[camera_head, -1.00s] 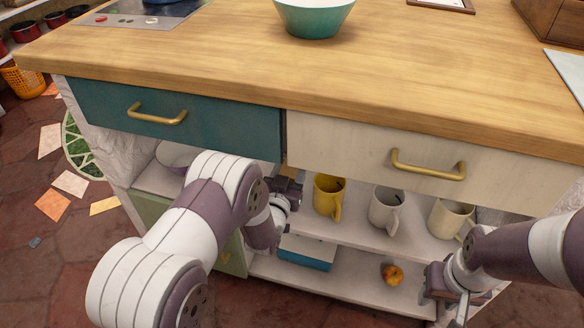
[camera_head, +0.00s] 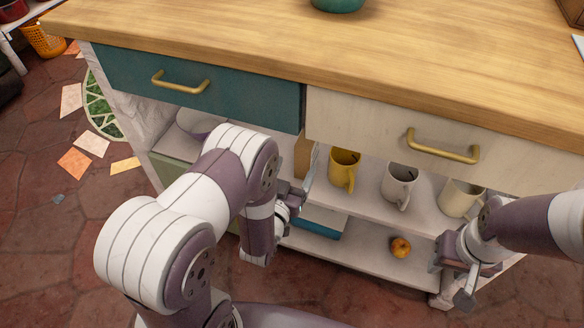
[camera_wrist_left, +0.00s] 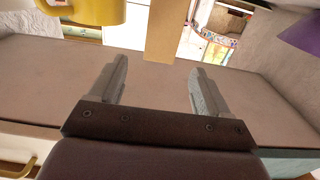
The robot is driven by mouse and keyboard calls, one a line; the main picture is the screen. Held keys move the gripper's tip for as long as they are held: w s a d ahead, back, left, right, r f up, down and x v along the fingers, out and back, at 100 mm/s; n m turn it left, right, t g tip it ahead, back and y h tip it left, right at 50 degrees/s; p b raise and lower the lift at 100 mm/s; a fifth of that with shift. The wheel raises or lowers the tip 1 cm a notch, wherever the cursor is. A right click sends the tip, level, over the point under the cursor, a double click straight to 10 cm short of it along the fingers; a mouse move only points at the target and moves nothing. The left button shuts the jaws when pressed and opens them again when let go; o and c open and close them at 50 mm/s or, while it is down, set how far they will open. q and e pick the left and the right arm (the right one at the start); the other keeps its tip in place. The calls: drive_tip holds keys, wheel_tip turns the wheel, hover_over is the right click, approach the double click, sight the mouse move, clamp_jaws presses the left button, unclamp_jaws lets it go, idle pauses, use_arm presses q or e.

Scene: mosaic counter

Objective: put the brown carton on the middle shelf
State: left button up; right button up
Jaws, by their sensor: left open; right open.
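The brown carton (camera_head: 302,158) stands upright under the counter, left of the yellow mug, partly hidden by my left gripper. In the left wrist view the carton (camera_wrist_left: 163,30) is in line with the gap between my fingers, near the fingertips; I cannot tell whether it is between them. My left gripper (camera_head: 300,188) is open, with one finger showing just right of the carton. My right gripper (camera_head: 468,284) is open and empty at the unit's right front. The middle shelf (camera_head: 370,208) is the board under the mugs.
A yellow mug (camera_head: 344,166), a white mug (camera_head: 398,184) and a cream mug (camera_head: 458,198) stand right of the carton. Below are a blue-and-white box (camera_head: 318,222) and an apple (camera_head: 401,247). The drawers (camera_head: 195,92) and worktop (camera_head: 330,55) overhang the shelves.

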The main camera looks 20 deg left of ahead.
use_arm(q)
drive_tip(key=w+g, duration=0.1)
drive_tip(key=g, duration=0.1)
drive_tip(key=shift+w+g, duration=0.2)
drive_tip(key=shift+g, duration=0.1)
drive_tip(key=g, duration=0.2)
drive_tip(key=shift+w+a+r+g, duration=0.1)
drive_tip(key=shift+w+g, duration=0.15)
drive_tip(key=shift+g, duration=0.15)
drive_tip(key=s+r+g, duration=0.2)
drive_tip(key=s+g, duration=0.3)
drive_tip(key=s, duration=0.4)
drive_tip(key=s+a+r+g, duration=0.1)
drive_tip(key=s+r+g, duration=0.2)
drive_tip(key=s+g, duration=0.3)
drive_tip(key=s, duration=0.3)
drive_tip(key=shift+a+r+y, duration=0.2)
drive_tip(key=shift+a+y, duration=0.05)
drive_tip(key=shift+y, duration=0.05)
